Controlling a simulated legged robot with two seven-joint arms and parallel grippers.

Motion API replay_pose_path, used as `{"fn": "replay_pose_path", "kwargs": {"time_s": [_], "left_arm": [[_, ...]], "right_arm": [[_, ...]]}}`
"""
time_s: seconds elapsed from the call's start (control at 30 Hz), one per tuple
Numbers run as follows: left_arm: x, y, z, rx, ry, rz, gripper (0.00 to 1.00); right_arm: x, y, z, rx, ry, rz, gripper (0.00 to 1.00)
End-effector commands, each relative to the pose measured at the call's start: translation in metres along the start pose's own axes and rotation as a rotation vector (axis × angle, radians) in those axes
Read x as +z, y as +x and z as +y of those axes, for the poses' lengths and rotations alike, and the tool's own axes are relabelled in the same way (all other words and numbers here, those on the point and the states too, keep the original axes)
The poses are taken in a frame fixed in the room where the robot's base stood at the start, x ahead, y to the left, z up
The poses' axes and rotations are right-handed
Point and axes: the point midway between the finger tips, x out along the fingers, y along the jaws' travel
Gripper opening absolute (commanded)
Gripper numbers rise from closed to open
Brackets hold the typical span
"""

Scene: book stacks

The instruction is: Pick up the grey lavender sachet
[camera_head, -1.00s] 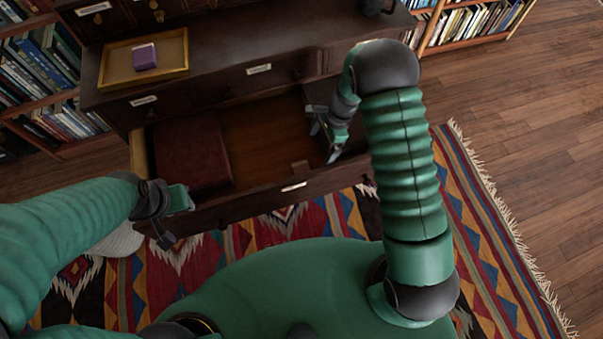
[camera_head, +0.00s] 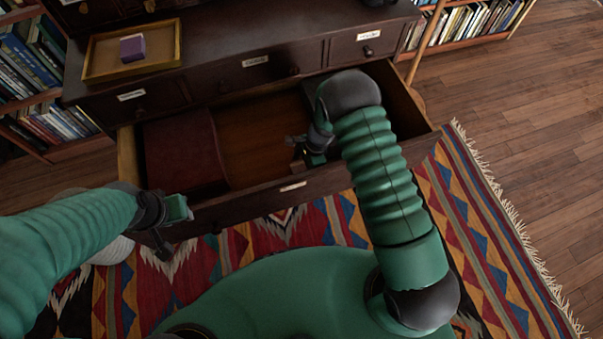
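I cannot make out a grey lavender sachet for certain. My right gripper (camera_head: 303,152) is inside the open drawer (camera_head: 265,192), low near its front wall. A small brown block (camera_head: 298,165) shows right at its fingers; I cannot tell whether they hold it. A dark grey thing (camera_head: 312,88) lies at the drawer's back right, partly hidden by my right arm. A dark red box (camera_head: 183,150) fills the drawer's left part. My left gripper (camera_head: 172,228) is outside the drawer, in front of its left corner; its fingers are too unclear to judge.
A tray (camera_head: 176,52) with a purple block (camera_head: 132,48) sits on the cabinet top (camera_head: 265,35). Bookshelves stand on both sides. A patterned rug (camera_head: 470,220) covers the floor. A pale rounded thing (camera_head: 112,250) is partly hidden under my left arm.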

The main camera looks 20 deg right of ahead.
Motion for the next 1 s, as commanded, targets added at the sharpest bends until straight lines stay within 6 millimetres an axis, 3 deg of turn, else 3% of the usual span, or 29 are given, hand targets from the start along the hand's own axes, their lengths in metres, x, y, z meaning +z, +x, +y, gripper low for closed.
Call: {"fn": "replay_pose_path", "kwargs": {"time_s": [0.07, 0.5, 0.77, 1.0], "left_arm": [[0.000, -0.001, 0.000, 0.000, 0.000, 0.000, 0.36], [0.000, -0.001, 0.000, 0.000, 0.000, 0.000, 0.36], [-0.001, -0.004, 0.000, 0.000, 0.000, 0.000, 0.36], [-0.008, -0.032, 0.000, 0.000, 0.000, 0.000, 0.36]], "right_arm": [[0.000, -0.001, 0.000, 0.000, 0.000, 0.000, 0.96], [0.000, -0.001, 0.000, 0.001, 0.000, 0.000, 0.38], [0.001, -0.006, 0.000, 0.000, 0.000, 0.000, 0.37], [0.016, -0.059, -0.001, -0.002, -0.001, 0.000, 0.37]]}}
